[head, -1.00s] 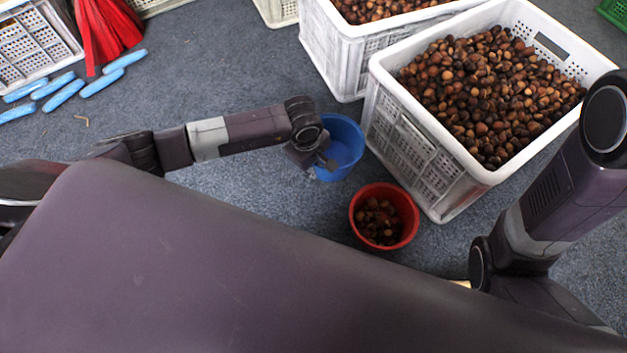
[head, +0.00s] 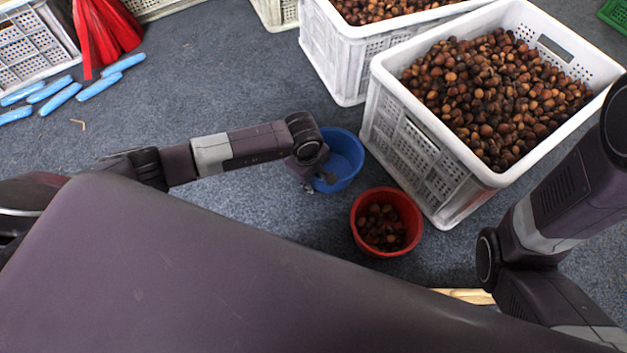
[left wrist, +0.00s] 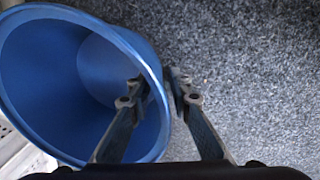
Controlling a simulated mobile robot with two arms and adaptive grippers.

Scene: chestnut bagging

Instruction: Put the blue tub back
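The blue tub (head: 347,166) is by the near left corner of the large chestnut crate, and no chestnuts show in it. My left gripper (head: 322,184) is at its near left rim. In the left wrist view the blue tub (left wrist: 30,75) opens toward the camera, tilted in the picture. One finger of the left gripper (left wrist: 160,90) is inside the tub and the other outside, shut on its wall. I cannot tell whether the tub touches the floor. My right gripper is not in view; only the right arm shows.
A red tub (head: 363,235) with chestnuts stands just nearer than the blue one. White crates (head: 440,125) full of chestnuts stand behind and to the right. A pale wooden piece (head: 468,295) shows by my right arm. Blue bundles (head: 61,98) and red netting (head: 105,35) lie at far left.

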